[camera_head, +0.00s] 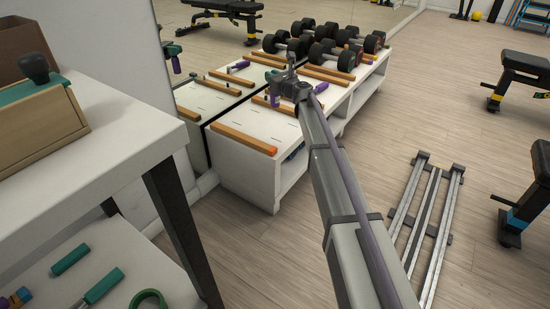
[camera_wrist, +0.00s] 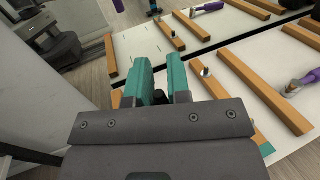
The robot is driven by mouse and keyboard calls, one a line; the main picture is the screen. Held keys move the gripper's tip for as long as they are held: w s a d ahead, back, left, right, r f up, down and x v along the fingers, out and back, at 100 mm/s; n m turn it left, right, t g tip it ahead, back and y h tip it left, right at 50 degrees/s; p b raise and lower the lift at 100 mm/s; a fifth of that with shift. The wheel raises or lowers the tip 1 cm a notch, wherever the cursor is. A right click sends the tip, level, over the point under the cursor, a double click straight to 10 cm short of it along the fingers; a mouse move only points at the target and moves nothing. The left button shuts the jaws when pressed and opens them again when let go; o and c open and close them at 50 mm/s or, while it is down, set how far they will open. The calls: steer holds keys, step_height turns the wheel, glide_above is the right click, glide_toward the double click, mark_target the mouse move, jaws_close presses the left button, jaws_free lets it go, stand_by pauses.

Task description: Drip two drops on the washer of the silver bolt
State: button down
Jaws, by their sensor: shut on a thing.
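My gripper (camera_head: 288,85) is at the end of my arm, over the white bench (camera_head: 258,122) by the mirror. In the wrist view its two teal fingers (camera_wrist: 160,82) are close together around a small dark thing (camera_wrist: 160,97), mostly hidden by the gripper body. A silver part with a purple handle (camera_wrist: 297,85) lies further right.
Wooden strips (camera_head: 243,138) divide the bench top. Dumbbells (camera_head: 325,45) stand at its far end. The mirror behind repeats the bench. A white table (camera_head: 110,125) with a wooden box (camera_head: 40,125) is at left. Floor rails (camera_head: 425,215) lie at right.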

step_height(320, 180, down, 13)
steer(key=b, duration=1.1)
steer(key=shift+f, duration=0.2)
steer(key=c, duration=1.1)
jaws_free()
steer(key=shift+r, duration=0.15)
steer(key=v, duration=1.1)
steer(key=s+a+f+n+g, duration=0.2)
steer(key=s+f+n+g, duration=0.15)
steer(key=s+n, duration=0.3)
steer(key=s+a+f+n+g+h, duration=0.1)
steer(key=s+f+n+g, duration=0.25)
steer(key=s+n, duration=0.35)
steer(key=s+a+f+n+g, duration=0.2)
steer(key=s+f+n, duration=0.25)
steer(key=s, duration=0.45)
steer(key=s+d+f+n+g+h, duration=0.2)
steer(key=s+d+n+h, duration=0.15)
steer(key=s, duration=0.35)
steer(key=s+d+f+n+g+h, duration=0.2)
steer(key=s+n, duration=0.3)
steer(key=s, duration=0.2)
steer(key=s+d+f+n+g+h, duration=0.2)
steer(key=s+d+n+g+h, duration=0.15)
steer(key=s, duration=0.35)
steer(key=shift+t+y, duration=0.45)
steer(key=shift+y, duration=0.05)
steer(key=r+p, duration=6.1)
steer(key=shift+w+a+r, duration=0.25)
steer(key=shift+a, duration=0.05)
